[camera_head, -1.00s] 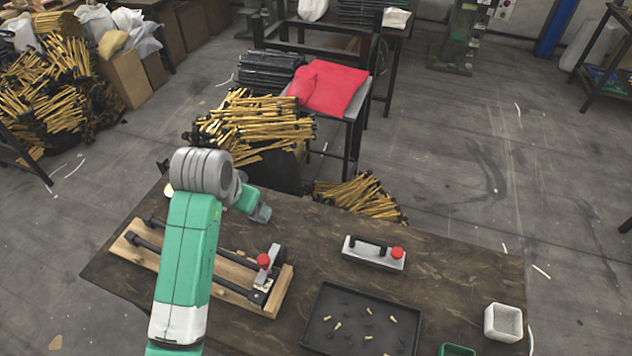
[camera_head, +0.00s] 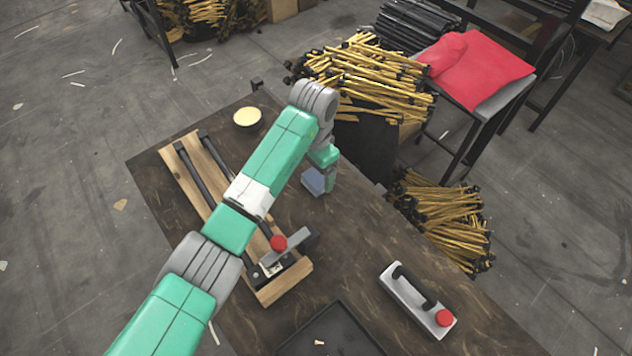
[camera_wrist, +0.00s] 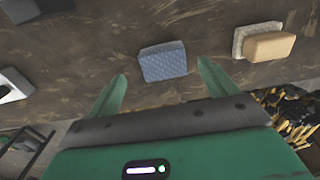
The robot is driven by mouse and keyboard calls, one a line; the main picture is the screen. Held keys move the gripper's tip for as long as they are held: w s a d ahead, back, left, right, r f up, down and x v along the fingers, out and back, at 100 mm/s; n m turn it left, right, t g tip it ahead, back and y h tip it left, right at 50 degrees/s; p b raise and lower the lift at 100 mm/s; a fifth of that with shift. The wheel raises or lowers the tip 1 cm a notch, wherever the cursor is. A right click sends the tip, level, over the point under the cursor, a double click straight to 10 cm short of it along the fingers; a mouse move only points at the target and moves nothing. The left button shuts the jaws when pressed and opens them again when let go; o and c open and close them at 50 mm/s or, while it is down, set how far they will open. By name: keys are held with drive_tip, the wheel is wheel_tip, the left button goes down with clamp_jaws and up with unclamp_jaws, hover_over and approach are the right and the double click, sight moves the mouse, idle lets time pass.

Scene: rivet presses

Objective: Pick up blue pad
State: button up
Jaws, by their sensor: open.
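The blue pad (camera_head: 313,181) lies on the dark wooden table, right by the end of my arm in the head view. In the wrist view the blue pad (camera_wrist: 163,62) shows as a textured blue block just beyond and between the green fingers. My gripper (camera_wrist: 162,88) is open and empty, its two fingers apart to the left and right of the pad's near side. In the head view my gripper (camera_head: 329,180) is small and partly hides the pad; its fingers are hard to make out.
In the wrist view a tan block on a pale pad (camera_wrist: 264,43) lies to the right. A wooden fixture (camera_head: 290,280) with dark bars and a red-knobbed press stands at the left. A second red-knobbed device (camera_head: 415,300) and a black tray (camera_head: 335,330) are nearer.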

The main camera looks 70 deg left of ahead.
sight(315, 178)
drive_tip(key=f+b, duration=0.1)
drive_tip(key=f, duration=0.2)
drive_tip(key=f+b, duration=0.1)
drive_tip(key=f, duration=0.1)
drive_tip(key=shift+w+a+b, duration=0.1)
drive_tip(key=shift+a+b, duration=0.15)
drive_tip(key=shift+b, duration=0.1)
drive_tip(key=shift+r, duration=0.1)
drive_tip(key=shift+c, duration=0.7)
drive_tip(key=c, duration=0.9)
wheel_tip(315, 178, up, 10)
drive_tip(key=p, duration=0.4)
drive_tip(key=shift+w+p, duration=0.1)
drive_tip(key=shift+p, duration=0.3)
